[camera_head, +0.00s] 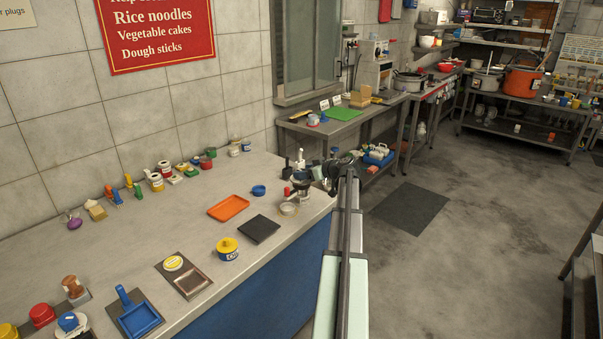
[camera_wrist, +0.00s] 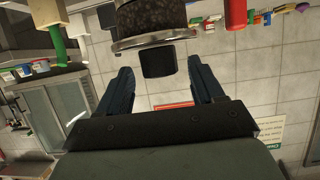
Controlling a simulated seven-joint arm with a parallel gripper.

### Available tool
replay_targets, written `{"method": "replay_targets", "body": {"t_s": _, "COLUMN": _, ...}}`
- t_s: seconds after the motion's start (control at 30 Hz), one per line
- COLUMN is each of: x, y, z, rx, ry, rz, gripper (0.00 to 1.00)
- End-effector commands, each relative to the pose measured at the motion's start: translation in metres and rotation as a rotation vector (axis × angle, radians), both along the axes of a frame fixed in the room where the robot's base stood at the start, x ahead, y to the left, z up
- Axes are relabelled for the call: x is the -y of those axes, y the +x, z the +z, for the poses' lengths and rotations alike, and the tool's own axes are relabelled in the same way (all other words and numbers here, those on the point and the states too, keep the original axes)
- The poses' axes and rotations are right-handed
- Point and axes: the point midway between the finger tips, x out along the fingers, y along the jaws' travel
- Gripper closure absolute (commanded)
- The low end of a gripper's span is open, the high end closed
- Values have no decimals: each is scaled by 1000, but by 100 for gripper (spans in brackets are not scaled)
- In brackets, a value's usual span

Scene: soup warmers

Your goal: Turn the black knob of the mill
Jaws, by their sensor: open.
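The mill shows in the wrist view as a dark body with a worn metal disc (camera_wrist: 155,37). A black knob (camera_wrist: 157,63) sticks out from the disc. My gripper (camera_wrist: 160,75) is open, with one dark finger on each side of the knob in the picture. Gaps show between the knob and both fingers; I cannot tell the depth between them. In the head view the mill (camera_head: 303,180) stands near the counter's right end, and my gripper (camera_head: 335,170) is beside it, partly hidden by my arm. The knob cannot be made out there.
Close to the mill are a small bowl (camera_head: 289,209), a blue dish (camera_head: 259,190) and a black mat (camera_head: 259,229). An orange tray (camera_head: 228,207) lies farther left. A tiled wall runs behind the counter (camera_head: 190,228). Open floor lies to the right.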

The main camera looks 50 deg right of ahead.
Motion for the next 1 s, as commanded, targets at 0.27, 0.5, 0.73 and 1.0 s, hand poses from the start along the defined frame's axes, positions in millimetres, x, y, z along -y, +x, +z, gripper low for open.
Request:
{"method": "replay_targets", "body": {"t_s": 0.27, "x": 0, "y": 20, "z": -8, "rx": 0, "ry": 0, "rz": 0, "gripper": 33}}
{"method": "replay_targets", "body": {"t_s": 0.5, "x": 0, "y": 21, "z": -9, "rx": 0, "ry": 0, "rz": 0, "gripper": 33}}
{"method": "replay_targets", "body": {"t_s": 0.73, "x": 0, "y": 21, "z": -9, "rx": 0, "ry": 0, "rz": 0, "gripper": 46}}
{"method": "replay_targets", "body": {"t_s": 1.0, "x": 0, "y": 21, "z": -9, "rx": 0, "ry": 0, "rz": 0, "gripper": 72}}
